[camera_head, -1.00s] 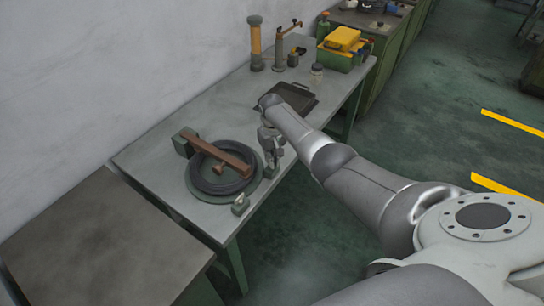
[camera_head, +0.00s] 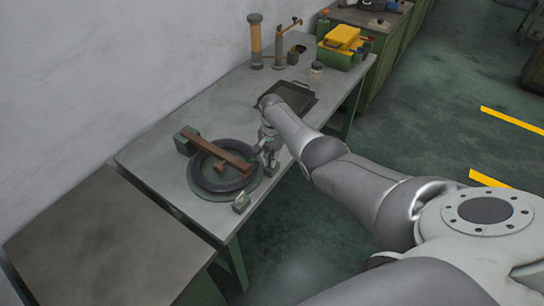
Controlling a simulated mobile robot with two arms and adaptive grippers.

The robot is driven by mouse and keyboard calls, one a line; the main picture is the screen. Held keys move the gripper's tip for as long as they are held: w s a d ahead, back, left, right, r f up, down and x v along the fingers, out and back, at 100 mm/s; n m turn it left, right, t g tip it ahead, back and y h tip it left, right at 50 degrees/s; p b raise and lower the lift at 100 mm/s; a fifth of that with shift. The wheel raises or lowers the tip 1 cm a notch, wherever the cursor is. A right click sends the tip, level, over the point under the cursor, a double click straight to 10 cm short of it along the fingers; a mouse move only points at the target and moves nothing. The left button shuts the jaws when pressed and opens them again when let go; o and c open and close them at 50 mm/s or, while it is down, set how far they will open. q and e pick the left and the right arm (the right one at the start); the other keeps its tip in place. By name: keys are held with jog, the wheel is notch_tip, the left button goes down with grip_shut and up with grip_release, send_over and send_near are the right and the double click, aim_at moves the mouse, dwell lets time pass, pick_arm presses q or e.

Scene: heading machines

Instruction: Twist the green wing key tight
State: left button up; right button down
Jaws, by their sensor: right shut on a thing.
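A round fixture with a black ring (camera_head: 198,181) on a grey-green disc lies on the bench, with a brown bar (camera_head: 222,153) across it. My right gripper (camera_head: 269,164) is at the ring's right edge, near the bench's front edge. It is shut on a small part there, which I take for the green wing key. The key is mostly hidden by the fingers and too small to make out clearly. My left gripper is not in view.
A small green block with a pale top (camera_head: 241,202) stands at the fixture's front. A dark tray (camera_head: 297,88) lies behind my right arm. A green box with a yellow lid (camera_head: 342,40) and upright tools (camera_head: 256,42) stand at the back. The bench left of the tray is clear.

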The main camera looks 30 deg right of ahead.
jog(key=shift+r+m, duration=0.1)
jog(key=shift+m, duration=0.9)
jog(key=c, duration=1.6)
grip_release()
jog(key=shift+c, duration=0.2)
notch_tip(320, 180, up, 12)
